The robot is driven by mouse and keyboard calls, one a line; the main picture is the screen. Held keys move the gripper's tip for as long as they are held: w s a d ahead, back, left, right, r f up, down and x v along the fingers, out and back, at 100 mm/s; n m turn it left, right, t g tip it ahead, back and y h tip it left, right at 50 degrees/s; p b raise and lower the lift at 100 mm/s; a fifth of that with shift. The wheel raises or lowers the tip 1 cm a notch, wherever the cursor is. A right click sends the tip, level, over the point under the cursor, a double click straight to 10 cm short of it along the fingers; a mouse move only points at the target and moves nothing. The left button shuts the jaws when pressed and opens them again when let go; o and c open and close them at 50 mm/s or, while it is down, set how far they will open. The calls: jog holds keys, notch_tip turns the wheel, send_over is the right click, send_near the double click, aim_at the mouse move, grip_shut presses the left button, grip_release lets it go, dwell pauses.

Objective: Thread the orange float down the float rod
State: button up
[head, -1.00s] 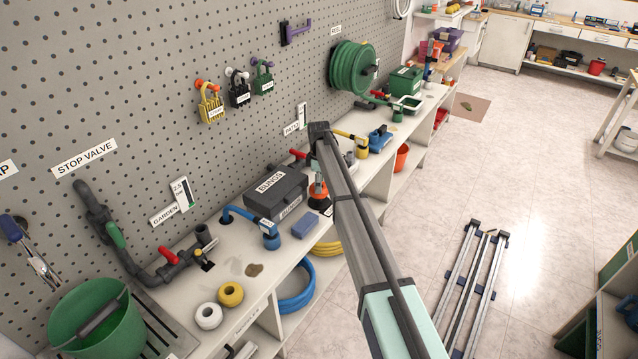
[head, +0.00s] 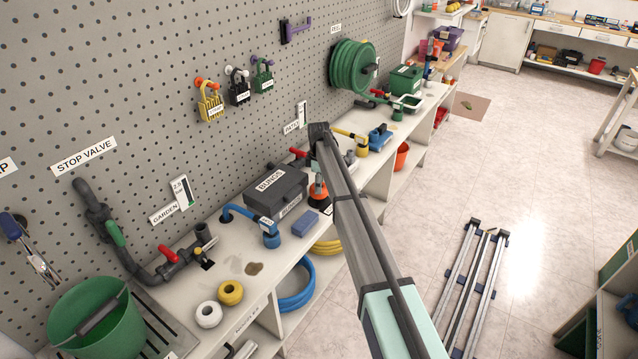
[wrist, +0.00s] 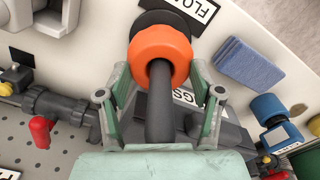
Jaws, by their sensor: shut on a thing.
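The orange float (wrist: 160,52) is a thick ring. In the wrist view it sits around the dark grey float rod (wrist: 160,105), which rises through its hole towards the camera. The rod's dark round base (wrist: 165,20) shows just beyond the float. My gripper (wrist: 160,78) has one green finger on each side of the float and is shut on it. In the head view the float (head: 318,191) is a small orange patch low on the rod stand, close above the dark base. My arm hides much of it and of my gripper (head: 318,174). The gap between float and base is hard to judge.
A dark box marked BUNGS (head: 277,190) and a blue sponge (head: 306,224) stand left of the float. Blue pipework (head: 268,235) is farther left. A valve with a red handle (wrist: 42,130) and dark pipe lie beside my gripper in the wrist view.

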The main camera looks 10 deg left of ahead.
dwell(0.4)
jog(key=shift+r+p, duration=0.3)
jog(key=shift+r, duration=0.15)
jog(key=o, duration=1.4)
jog(key=shift+c, duration=0.2)
jog(key=shift+r+p, duration=0.95)
jog(key=shift+r, duration=1.55)
